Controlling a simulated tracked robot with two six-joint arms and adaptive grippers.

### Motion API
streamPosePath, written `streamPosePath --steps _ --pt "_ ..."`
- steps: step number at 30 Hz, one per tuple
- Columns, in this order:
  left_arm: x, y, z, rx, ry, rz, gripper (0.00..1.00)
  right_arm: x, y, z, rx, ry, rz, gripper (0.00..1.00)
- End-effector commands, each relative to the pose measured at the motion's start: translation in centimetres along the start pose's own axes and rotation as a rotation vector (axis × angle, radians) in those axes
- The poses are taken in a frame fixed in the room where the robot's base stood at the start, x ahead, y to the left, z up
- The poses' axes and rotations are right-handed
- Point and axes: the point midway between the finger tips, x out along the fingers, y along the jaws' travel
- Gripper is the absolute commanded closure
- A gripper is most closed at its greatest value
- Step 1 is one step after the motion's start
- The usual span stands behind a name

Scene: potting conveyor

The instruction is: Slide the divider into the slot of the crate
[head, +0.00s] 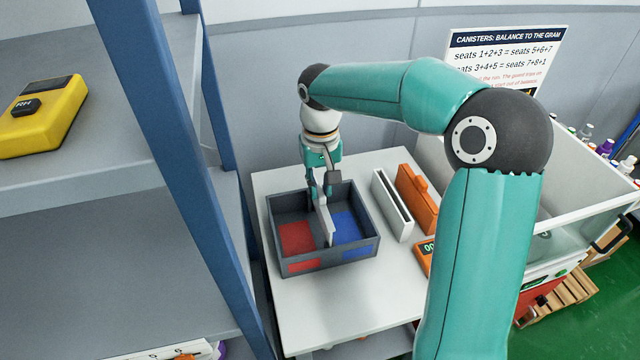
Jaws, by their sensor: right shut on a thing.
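A dark grey crate (359,251) stands on the white table. Its floor shows a red patch (297,237) on the left and a blue patch (350,228) on the right. My right gripper (322,191) reaches down over the crate's far part and is shut on the pale grey divider (328,224). The divider stands upright inside the crate outline, between the red and blue patches. The slot is hidden, and I cannot tell whether the divider's lower edge sits in it. My left gripper is not in view.
Right of the crate on the table (330,318) are a white slotted holder (390,206), an orange block (417,200) and an orange device with a display (424,258). A blue-framed shelf with a yellow device (42,115) stands left. A large white bin (572,187) stands right.

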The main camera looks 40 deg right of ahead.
Motion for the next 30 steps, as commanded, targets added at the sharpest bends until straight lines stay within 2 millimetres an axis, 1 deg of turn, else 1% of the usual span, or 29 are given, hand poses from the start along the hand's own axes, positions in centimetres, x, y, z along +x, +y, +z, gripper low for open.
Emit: streamPosePath --steps 30 --pt "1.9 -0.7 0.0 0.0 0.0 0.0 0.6 2.7 0.0 0.0 0.0 0.001 0.0 1.0"
